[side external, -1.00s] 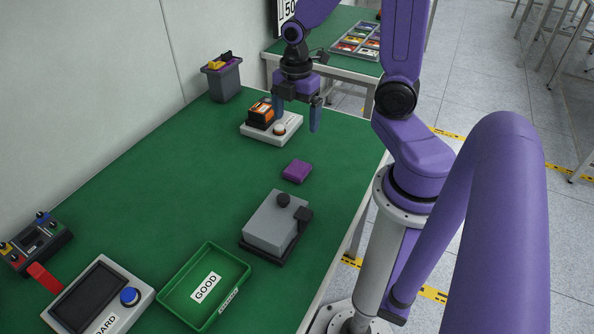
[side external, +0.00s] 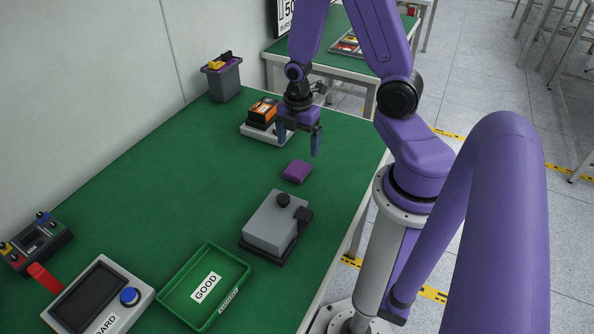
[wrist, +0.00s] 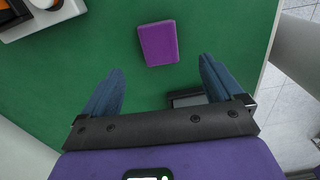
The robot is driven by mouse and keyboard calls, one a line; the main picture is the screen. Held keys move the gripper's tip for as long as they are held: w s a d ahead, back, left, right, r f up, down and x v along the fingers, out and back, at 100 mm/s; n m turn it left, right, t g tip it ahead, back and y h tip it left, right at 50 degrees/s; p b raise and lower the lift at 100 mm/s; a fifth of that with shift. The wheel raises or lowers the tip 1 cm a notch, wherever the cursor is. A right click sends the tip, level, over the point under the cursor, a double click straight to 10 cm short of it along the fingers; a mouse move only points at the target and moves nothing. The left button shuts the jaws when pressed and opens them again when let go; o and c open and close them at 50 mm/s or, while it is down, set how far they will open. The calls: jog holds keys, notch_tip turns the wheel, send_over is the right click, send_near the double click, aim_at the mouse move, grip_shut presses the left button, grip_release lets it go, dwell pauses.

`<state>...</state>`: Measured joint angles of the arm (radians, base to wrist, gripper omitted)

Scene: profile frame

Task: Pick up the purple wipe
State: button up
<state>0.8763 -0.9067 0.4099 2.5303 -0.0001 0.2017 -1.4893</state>
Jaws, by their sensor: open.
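The purple wipe (side external: 297,171) is a small flat rectangular block lying on the green table (side external: 180,170). In the wrist view the wipe (wrist: 158,43) lies beyond the fingertips, roughly centred between them. My gripper (side external: 299,148) is open and empty. It is above the table, just behind the wipe in the side view and apart from it. In the wrist view both blue fingers of my gripper (wrist: 162,72) show, spread wide with nothing between them.
A white device with an orange-and-black block (side external: 262,112) stands behind my gripper. A grey box with a black knob (side external: 274,222) is in front of the wipe. The table's left middle is clear.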

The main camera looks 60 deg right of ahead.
aim_at(298, 167)
jog(key=shift+w+d+f, duration=0.1)
jog(key=shift+d+f, duration=0.05)
jog(key=shift+f, duration=4.2)
jog(key=c, duration=1.1)
